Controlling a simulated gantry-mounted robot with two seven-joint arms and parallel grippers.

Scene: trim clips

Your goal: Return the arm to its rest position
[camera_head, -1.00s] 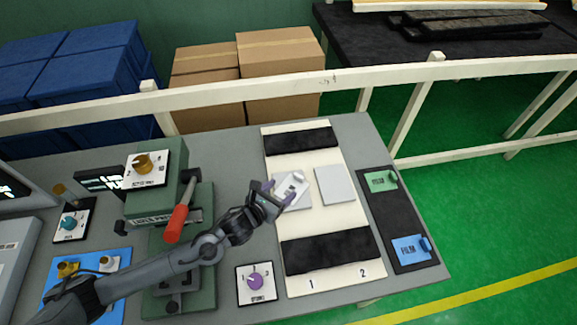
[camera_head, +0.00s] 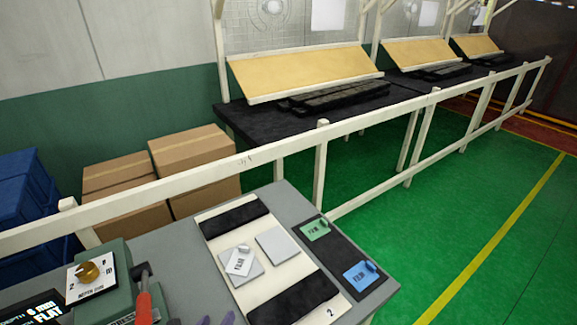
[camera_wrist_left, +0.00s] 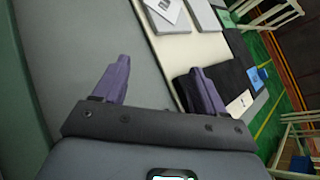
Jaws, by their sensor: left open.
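My left gripper shows in the head view only as purple fingertips (camera_head: 217,320) at the bottom edge. In the left wrist view it is open (camera_wrist_left: 160,82), with nothing between its fingers, above the grey bench top. The rest of the left arm is out of the head view. My right gripper is in neither view. A white clip labelled FILM (camera_head: 239,262) lies on the left grey pad of the cream board (camera_head: 219,236), apart from the gripper. The right grey pad (camera_head: 277,245) is bare.
A dark tray (camera_head: 335,257) at the bench's right side holds a green film piece (camera_head: 315,230) and a blue one (camera_head: 361,276). A green machine with a red-handled lever (camera_head: 143,306) stands at left. A white rail (camera_head: 270,150) runs behind the bench.

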